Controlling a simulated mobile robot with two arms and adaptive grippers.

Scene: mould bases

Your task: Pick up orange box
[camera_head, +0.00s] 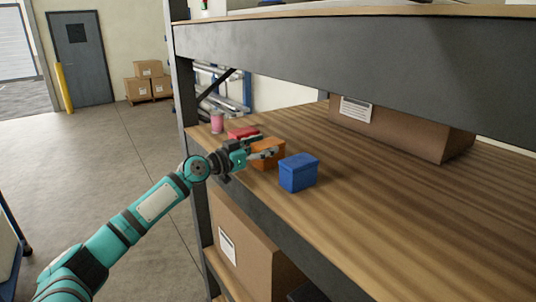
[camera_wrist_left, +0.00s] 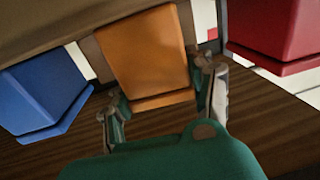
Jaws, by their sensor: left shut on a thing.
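The orange box (camera_head: 268,160) is on the wooden shelf in the head view, between a red box and a blue box. It also shows in the left wrist view (camera_wrist_left: 145,55), between the two fingers. My left gripper (camera_head: 262,149) reaches in from the left and is shut on the orange box, one finger on each side. The gripper also shows in the left wrist view (camera_wrist_left: 162,103). The gripper hides part of the box, and I cannot tell whether the box touches the shelf. My right gripper is not in view.
A blue box (camera_head: 298,174) stands close on the right. A large cardboard box (camera_head: 400,130) is further back. An upper shelf beam (camera_head: 350,55) hangs over. The right shelf surface (camera_head: 430,220) is clear.

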